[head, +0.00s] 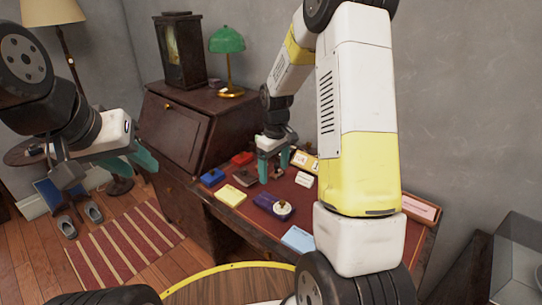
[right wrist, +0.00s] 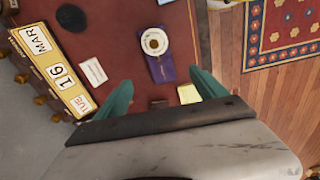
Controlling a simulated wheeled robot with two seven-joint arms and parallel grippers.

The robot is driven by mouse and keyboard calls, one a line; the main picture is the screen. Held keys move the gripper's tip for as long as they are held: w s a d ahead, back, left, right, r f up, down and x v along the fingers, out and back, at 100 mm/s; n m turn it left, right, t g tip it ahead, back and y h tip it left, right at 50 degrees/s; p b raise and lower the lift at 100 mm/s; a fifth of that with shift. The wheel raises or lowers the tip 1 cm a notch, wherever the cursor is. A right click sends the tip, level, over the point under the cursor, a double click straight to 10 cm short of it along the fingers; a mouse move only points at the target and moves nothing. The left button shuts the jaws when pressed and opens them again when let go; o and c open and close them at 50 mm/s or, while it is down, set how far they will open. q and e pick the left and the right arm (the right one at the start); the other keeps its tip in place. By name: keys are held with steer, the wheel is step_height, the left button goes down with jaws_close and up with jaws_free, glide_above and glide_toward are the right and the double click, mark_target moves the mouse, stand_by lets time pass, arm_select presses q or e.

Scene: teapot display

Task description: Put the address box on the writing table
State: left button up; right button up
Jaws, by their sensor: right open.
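The writing table (head: 225,209) has a red top with several small things on it. I cannot tell for sure which one is the address box; a blue box (head: 212,177), a red box (head: 242,158) and a dark brown one (head: 244,178) lie near its back left. My right gripper (head: 275,168) is above the tabletop, fingers apart and empty.
A purple book (head: 270,206) with a round white item on it, a yellow pad (head: 231,195), a light blue sheet (head: 298,239) and a date calendar (right wrist: 55,70) crowd the table. A dark slant-front cabinet (head: 175,130) bears a green lamp (head: 227,40). My right arm hides part of the table.

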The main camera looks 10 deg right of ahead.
steer(key=s+a+r+m+t+y, duration=0.1)
steer(key=s+r+m+t, duration=0.1)
steer(key=s+r, duration=0.65)
steer(key=s+r+m+t, duration=0.2)
steer(key=s+r, duration=0.4)
steer(key=r, duration=0.6)
steer(key=s+a+r+m+t+y, duration=0.1)
steer(key=s+r+m, duration=0.1)
steer(key=s, duration=0.7)
steer(key=shift+r+m+t, duration=0.2)
steer(key=shift+m+t, duration=0.1)
steer(key=shift+t, duration=0.1)
